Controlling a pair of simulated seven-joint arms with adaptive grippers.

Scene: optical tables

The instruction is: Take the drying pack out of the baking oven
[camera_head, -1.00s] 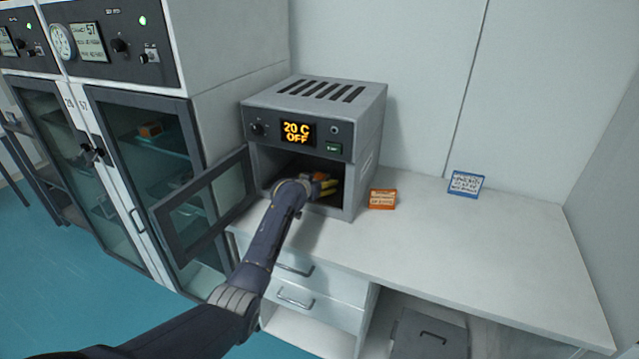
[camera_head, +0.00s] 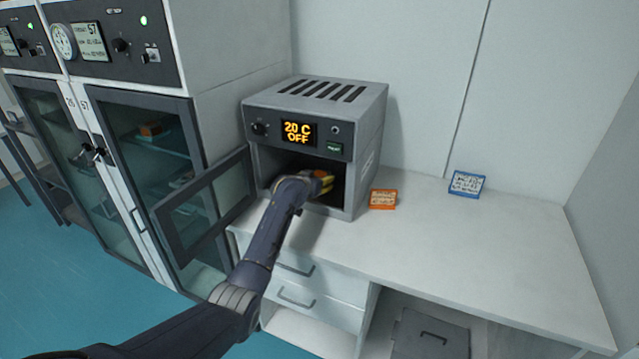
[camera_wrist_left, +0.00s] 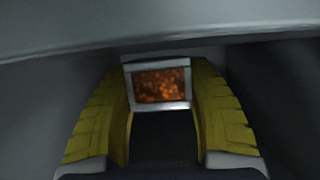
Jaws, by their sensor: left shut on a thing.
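The baking oven (camera_head: 368,118) stands on the bench with its door (camera_head: 203,205) swung open to the left. Its display reads 20 C OFF. My left arm reaches into the oven opening, and my left gripper (camera_head: 326,183) is inside it, partly hidden by my wrist. In the left wrist view, the two yellow fingers of my left gripper (camera_wrist_left: 161,90) are shut on the drying pack (camera_wrist_left: 160,86), a small pack with a pale frame and an orange grainy window. A bit of orange also shows by the fingers in the head view. My right gripper is not in view.
An orange card (camera_head: 383,199) lies on the bench (camera_head: 470,255) just right of the oven, and a blue-edged card (camera_head: 466,184) is farther back. Glass-door cabinets (camera_head: 150,170) stand at the left. The bench's right side is clear.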

